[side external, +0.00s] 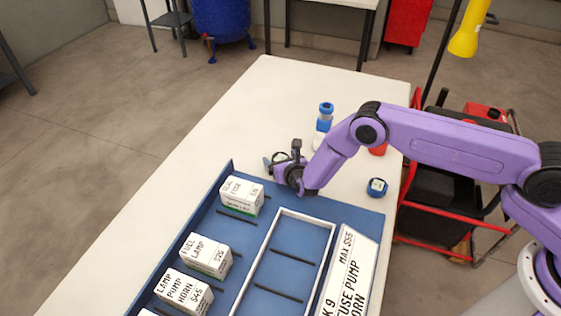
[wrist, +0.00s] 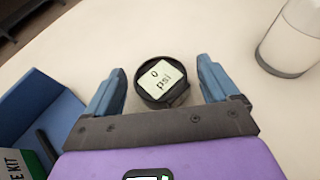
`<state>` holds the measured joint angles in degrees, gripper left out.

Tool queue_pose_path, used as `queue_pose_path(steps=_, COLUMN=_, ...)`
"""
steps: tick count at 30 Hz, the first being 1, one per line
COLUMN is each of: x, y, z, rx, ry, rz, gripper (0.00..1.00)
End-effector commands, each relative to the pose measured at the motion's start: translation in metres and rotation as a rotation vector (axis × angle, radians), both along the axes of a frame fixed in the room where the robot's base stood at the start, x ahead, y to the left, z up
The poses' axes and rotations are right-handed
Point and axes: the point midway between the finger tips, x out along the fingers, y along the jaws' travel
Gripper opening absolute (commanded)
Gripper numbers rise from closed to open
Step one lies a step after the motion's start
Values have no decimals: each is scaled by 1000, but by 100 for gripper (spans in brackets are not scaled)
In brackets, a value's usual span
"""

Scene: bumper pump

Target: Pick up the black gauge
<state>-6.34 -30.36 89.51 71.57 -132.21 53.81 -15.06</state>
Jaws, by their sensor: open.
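The black gauge (wrist: 161,82), a round black case with a pale face reading "0 psi", shows in the wrist view. It lies between the two blue fingers of my gripper (wrist: 160,78), with a visible gap on each side. My gripper is open and empty; I cannot tell how far above the gauge the fingertips are. In the side view my gripper (side external: 277,163) is low over the table, beyond the blue tray's far edge, and I cannot make out the gauge clearly there.
The blue tray (side external: 225,232) holds several white labelled boxes (side external: 242,196) and a white-framed section. A blue-topped bottle (side external: 325,117) stands behind my gripper. A white cylinder (wrist: 295,40) is right of the gauge. The table's far left is clear.

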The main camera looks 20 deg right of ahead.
Motion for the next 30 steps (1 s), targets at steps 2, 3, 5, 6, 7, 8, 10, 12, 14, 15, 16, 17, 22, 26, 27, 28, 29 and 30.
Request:
queue_pose_path(steps=2, x=4, y=0, z=-2, rx=0, ry=0, rz=1, gripper=88)
queue_pose_path(steps=3, x=5, y=0, z=-2, rx=0, ry=0, rz=1, gripper=88)
queue_pose_path(steps=5, x=6, y=0, z=-2, rx=0, ry=0, rz=1, gripper=88)
queue_pose_path(steps=6, x=6, y=0, z=-2, rx=0, ry=0, rz=1, gripper=88)
queue_pose_path(steps=7, x=6, y=0, z=-2, rx=0, ry=0, rz=1, gripper=88)
queue_pose_path(steps=8, x=6, y=0, z=-2, rx=0, ry=0, rz=1, gripper=88)
queue_pose_path(steps=10, x=6, y=0, z=-2, rx=-1, ry=0, rz=1, gripper=88)
queue_pose_path(steps=12, x=6, y=0, z=-2, rx=0, ry=0, rz=1, gripper=78)
queue_pose_path(steps=14, x=6, y=0, z=-2, rx=0, ry=0, rz=1, gripper=59)
queue_pose_path(steps=15, x=6, y=0, z=-2, rx=0, ry=0, rz=1, gripper=46)
queue_pose_path(steps=16, x=6, y=0, z=-2, rx=0, ry=0, rz=1, gripper=36)
queue_pose_path(steps=17, x=6, y=0, z=-2, rx=0, ry=0, rz=1, gripper=27)
queue_pose_path(steps=22, x=6, y=0, z=-2, rx=0, ry=-2, rz=1, gripper=27)
queue_pose_path(steps=26, x=6, y=0, z=-1, rx=0, ry=-2, rz=1, gripper=27)
queue_pose_path(steps=27, x=6, y=0, z=0, rx=0, ry=-2, rz=1, gripper=27)
queue_pose_path(steps=28, x=6, y=0, z=1, rx=0, ry=-2, rz=1, gripper=27)
queue_pose_path(steps=29, x=6, y=0, z=2, rx=0, ry=-2, rz=1, gripper=27)
queue_pose_path(steps=30, x=6, y=0, z=3, rx=0, ry=-2, rz=1, gripper=27)
